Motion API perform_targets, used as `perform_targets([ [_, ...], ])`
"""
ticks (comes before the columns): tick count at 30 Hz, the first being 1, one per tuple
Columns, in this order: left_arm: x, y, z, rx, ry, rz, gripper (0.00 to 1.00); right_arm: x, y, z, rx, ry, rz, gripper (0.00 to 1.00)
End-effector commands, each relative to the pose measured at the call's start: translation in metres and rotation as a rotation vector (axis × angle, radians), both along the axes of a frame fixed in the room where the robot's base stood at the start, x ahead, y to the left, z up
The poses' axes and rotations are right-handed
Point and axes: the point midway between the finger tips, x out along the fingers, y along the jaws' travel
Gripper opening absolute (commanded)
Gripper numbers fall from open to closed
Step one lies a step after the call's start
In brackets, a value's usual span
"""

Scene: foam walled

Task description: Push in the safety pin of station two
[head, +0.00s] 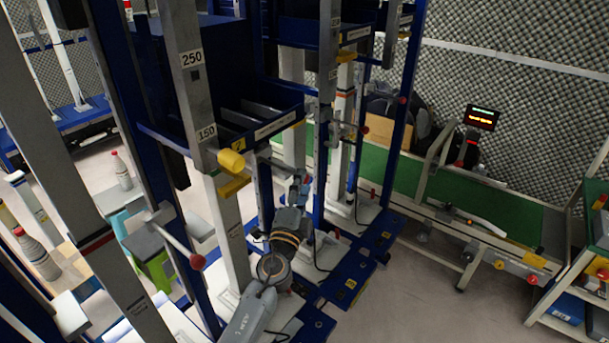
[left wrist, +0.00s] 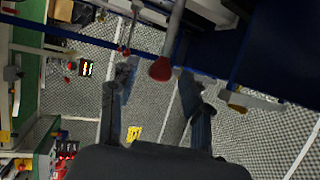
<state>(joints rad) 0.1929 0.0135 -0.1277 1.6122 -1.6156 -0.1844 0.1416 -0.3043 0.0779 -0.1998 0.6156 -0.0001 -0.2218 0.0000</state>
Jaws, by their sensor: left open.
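My left gripper (head: 301,187) reaches up among the station columns in the head view. In the left wrist view the left gripper (left wrist: 157,78) is open, with its two fingers apart. A red knob on a grey rod (left wrist: 160,69), which looks like a safety pin, shows between or just beyond the fingertips; contact cannot be told. In the head view, red-knobbed rods stick out from the columns, one in the middle (head: 365,130) and one nearer at lower left (head: 197,261). Which belongs to station two cannot be read. My right gripper is not in view.
A yellow knob (head: 231,160) sticks out from the near column marked 150. Blue posts and grey columns crowd the gripper. A green conveyor (head: 485,205) with a lit display (head: 481,118) stands to the right. Open floor lies at lower right.

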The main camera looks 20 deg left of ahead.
Motion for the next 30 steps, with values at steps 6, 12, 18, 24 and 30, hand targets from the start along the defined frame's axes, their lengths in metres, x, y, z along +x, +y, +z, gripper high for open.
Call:
perform_targets([
  [6, 0.023, 0.001, 0.006, 0.001, 0.0, 0.0, 0.48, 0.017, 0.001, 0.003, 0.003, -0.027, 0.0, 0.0],
  [12, 0.026, 0.001, 0.006, 0.001, 0.001, 0.0, 0.48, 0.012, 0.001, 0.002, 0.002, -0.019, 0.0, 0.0],
  [18, 0.026, 0.001, 0.006, 0.001, 0.001, 0.0, 0.38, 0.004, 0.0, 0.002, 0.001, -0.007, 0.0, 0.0],
  [24, 0.026, 0.001, 0.006, 0.001, 0.001, 0.0, 0.0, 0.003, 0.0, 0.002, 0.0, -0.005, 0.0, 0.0],
  [30, 0.026, 0.002, 0.006, 0.001, 0.001, 0.0, 0.0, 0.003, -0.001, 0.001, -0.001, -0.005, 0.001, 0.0],
])
